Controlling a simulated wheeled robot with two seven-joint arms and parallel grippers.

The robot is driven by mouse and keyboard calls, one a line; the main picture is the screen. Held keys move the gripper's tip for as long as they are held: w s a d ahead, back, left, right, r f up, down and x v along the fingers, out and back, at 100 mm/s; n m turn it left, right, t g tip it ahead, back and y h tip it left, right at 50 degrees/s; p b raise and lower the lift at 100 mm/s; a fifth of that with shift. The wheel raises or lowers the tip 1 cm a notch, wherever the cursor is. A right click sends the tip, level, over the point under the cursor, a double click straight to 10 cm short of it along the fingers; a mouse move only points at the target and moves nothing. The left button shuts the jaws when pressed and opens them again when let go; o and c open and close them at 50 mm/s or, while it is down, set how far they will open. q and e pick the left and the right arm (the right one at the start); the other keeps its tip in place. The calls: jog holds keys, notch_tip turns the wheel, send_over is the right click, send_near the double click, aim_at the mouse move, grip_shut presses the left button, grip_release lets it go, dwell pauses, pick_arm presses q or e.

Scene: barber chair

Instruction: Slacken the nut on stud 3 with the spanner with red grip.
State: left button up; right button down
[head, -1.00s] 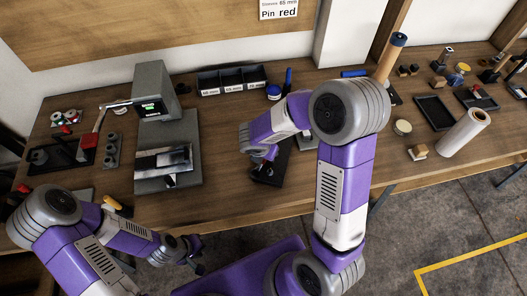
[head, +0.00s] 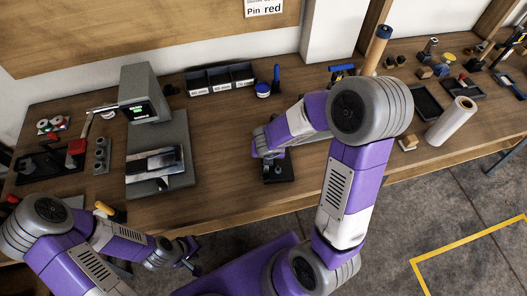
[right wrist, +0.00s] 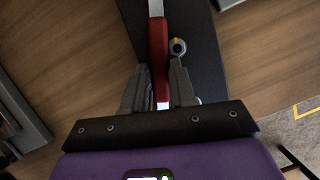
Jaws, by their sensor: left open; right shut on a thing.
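The spanner's red grip (right wrist: 158,52) is between the fingers of my right gripper (right wrist: 160,88) in the right wrist view. Its pale metal shank (right wrist: 156,8) runs out of the top of that view, so its far end is not visible. A round metal part with a yellow mark (right wrist: 178,46) sits just right of the grip, over a dark plate (right wrist: 202,62). Which stud it is cannot be read. In the head view my right gripper (head: 270,152) is low over a black fixture (head: 280,172), largely hidden by its wrist. My left gripper (head: 192,258) is open and empty before the bench's front edge.
A grey machine with a lit display (head: 145,100) stands left on the bench (head: 225,190). Black bins (head: 222,80) are at the back. A white roll (head: 450,122) and dark trays (head: 425,102) lie at the right. Bare wood lies between machine and fixture.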

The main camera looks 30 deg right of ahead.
jog(key=shift+s+d+n, duration=0.2)
jog(key=shift+d+n, duration=0.05)
jog(key=shift+n, duration=0.05)
